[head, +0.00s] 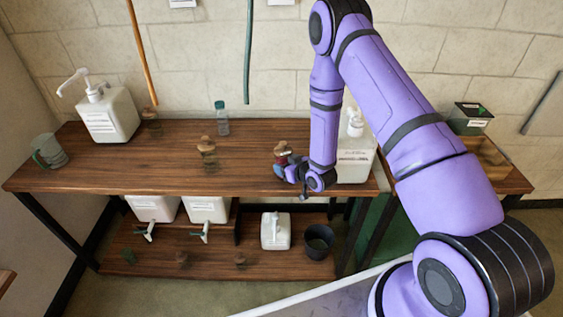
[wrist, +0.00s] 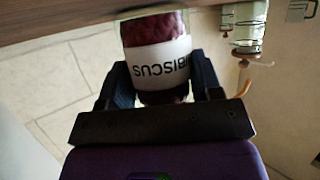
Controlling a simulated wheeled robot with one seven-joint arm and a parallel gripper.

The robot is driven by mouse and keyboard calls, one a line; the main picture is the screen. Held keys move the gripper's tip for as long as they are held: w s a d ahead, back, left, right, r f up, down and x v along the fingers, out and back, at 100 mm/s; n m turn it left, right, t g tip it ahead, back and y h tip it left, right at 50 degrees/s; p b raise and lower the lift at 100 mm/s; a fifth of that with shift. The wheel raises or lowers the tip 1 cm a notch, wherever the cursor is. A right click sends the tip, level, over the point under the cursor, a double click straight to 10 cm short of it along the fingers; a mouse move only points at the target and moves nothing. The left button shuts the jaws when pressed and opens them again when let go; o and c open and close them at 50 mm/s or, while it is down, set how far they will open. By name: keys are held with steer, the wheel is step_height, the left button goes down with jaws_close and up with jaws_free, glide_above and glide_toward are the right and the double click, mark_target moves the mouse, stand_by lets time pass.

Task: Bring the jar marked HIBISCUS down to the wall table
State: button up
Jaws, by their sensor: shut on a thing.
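The HIBISCUS jar (wrist: 155,60) has dark red contents and a white label that reads upside down in the wrist view. My gripper (wrist: 164,80) is shut on it, with one black finger on each side. In the head view the jar (head: 281,151) shows as a small red shape at my gripper (head: 291,170), near the front right of the long wooden table (head: 120,175). In the wrist view the table's wood runs along the top, close to the jar. I cannot tell whether the jar touches it.
A cork-topped glass jar (head: 208,153) stands left of my gripper. A capped bottle (head: 222,120), a pump container (head: 108,114) and a cup (head: 48,150) stand farther left. A white container (head: 356,158) is close on the right. The table's front middle is clear.

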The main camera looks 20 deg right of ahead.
steer(key=shift+f, duration=0.1)
steer(key=o, duration=1.1)
steer(key=shift+o, duration=0.2)
steer(key=v, duration=1.2)
steer(key=shift+s, duration=0.1)
